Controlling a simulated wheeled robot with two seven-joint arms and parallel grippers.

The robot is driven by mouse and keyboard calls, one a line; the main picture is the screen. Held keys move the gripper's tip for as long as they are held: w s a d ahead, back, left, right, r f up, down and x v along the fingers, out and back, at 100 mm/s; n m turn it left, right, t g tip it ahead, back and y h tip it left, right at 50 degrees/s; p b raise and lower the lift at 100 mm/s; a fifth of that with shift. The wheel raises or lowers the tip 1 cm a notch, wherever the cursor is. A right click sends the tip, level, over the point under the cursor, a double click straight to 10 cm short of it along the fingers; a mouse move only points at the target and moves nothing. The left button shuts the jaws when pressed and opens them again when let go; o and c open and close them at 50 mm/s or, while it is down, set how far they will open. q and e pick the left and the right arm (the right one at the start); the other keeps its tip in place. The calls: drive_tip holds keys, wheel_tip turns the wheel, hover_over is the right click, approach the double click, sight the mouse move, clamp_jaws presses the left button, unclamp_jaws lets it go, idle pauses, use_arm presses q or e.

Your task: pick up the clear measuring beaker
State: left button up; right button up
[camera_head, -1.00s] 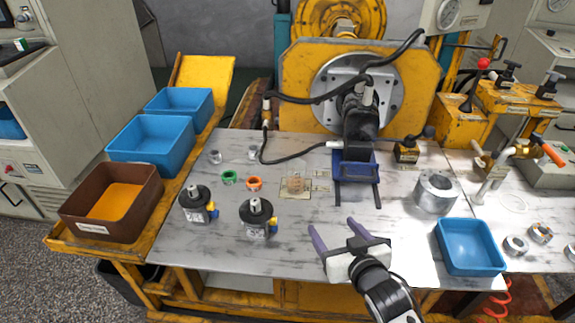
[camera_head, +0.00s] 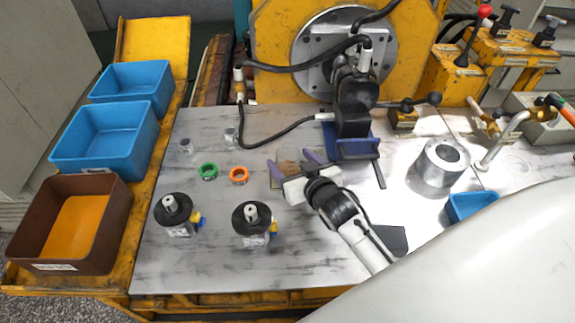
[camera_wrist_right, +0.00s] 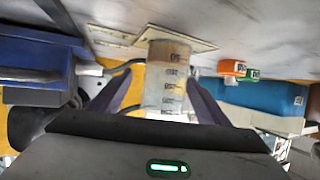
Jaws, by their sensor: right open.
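The clear measuring beaker (camera_head: 288,154) stands on a small tan plate (camera_head: 275,180) near the middle of the metal table, partly hidden by my right gripper in the head view. In the right wrist view the beaker (camera_wrist_right: 165,78) has dark markings and shows between the two fingers. My right gripper (camera_head: 288,159) is open, with a finger on either side of the beaker. I cannot tell whether either finger touches it. My left gripper is not in view.
Two black-topped motors (camera_head: 252,220) stand at the front left, behind them a green ring (camera_head: 208,171) and an orange ring (camera_head: 239,175). A blue fixture (camera_head: 357,150) is close right of the beaker. A metal cylinder (camera_head: 440,165) stands further right. Bins line the left.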

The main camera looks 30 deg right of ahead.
sight(284, 158)
drive_tip(key=x, duration=0.4)
drive_tip(key=shift+w+a+f, duration=0.3)
drive_tip(key=shift+a+f, duration=0.05)
drive_tip(key=shift+f, duration=0.05)
drive_tip(key=shift+r, duration=0.1)
drive_tip(key=c, duration=1.2)
